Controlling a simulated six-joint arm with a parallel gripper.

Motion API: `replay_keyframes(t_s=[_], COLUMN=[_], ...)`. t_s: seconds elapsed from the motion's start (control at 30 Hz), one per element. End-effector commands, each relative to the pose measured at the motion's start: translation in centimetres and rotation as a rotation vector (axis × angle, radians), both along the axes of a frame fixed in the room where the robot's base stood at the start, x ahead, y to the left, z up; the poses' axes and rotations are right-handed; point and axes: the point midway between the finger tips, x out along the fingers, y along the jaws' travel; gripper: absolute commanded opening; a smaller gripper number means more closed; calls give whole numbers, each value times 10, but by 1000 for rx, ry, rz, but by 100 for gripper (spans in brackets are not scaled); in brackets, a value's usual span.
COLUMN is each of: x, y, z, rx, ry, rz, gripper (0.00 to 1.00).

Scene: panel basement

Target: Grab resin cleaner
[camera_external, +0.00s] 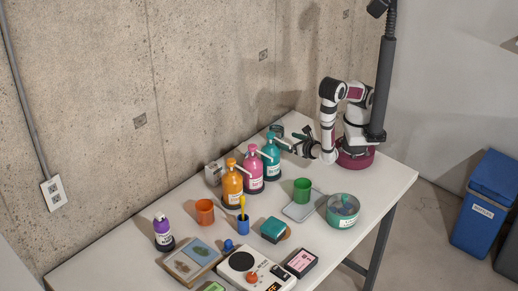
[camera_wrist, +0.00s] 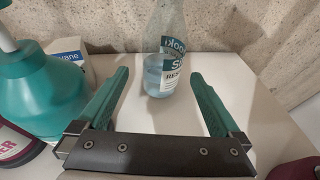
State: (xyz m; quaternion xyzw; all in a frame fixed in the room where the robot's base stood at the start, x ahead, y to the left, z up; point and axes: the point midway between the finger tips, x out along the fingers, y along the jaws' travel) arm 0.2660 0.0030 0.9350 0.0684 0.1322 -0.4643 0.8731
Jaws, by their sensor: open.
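A clear bottle (camera_wrist: 166,50) with pale blue liquid and a teal and white label reading "RES..." stands upright in the wrist view; its top is cut off by the frame. I take it as the resin cleaner. My gripper (camera_wrist: 160,73) is open and empty, with its green fingers pointing at the bottle, one on each side in the picture. The bottle looks just beyond the fingertips; I cannot tell the exact gap. In the external view my gripper (camera_external: 279,143) is low by the wall, behind the teal pump bottle (camera_external: 270,158), and the clear bottle is mostly hidden there.
The teal pump bottle stands close on my left finger's side (camera_wrist: 40,95), with a small box (camera_wrist: 70,55) behind it. Pink (camera_external: 252,171) and orange (camera_external: 232,186) pump bottles follow along the concrete wall. A green cup (camera_external: 302,190) and round container (camera_external: 342,210) stand nearer the front.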

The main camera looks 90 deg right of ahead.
Motion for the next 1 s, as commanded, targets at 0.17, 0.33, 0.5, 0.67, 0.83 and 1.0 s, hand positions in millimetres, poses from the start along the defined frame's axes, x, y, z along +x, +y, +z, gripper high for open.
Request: replay_keyframes(t_s=[0.17, 0.33, 0.5, 0.67, 0.83, 1.0], x=[21, 32, 43, 57, 59, 58], y=[-36, -50, -75, -94, -95, -95], z=[-13, -18, -27, -35, -35, -35], rx=[1, 2, 2, 4, 3, 3], ry=[1, -1, -1, -2, -3, -2], rz=[-10, -6, -12, -8, -4, -5], gripper=[100, 100, 100, 100, 100, 80])
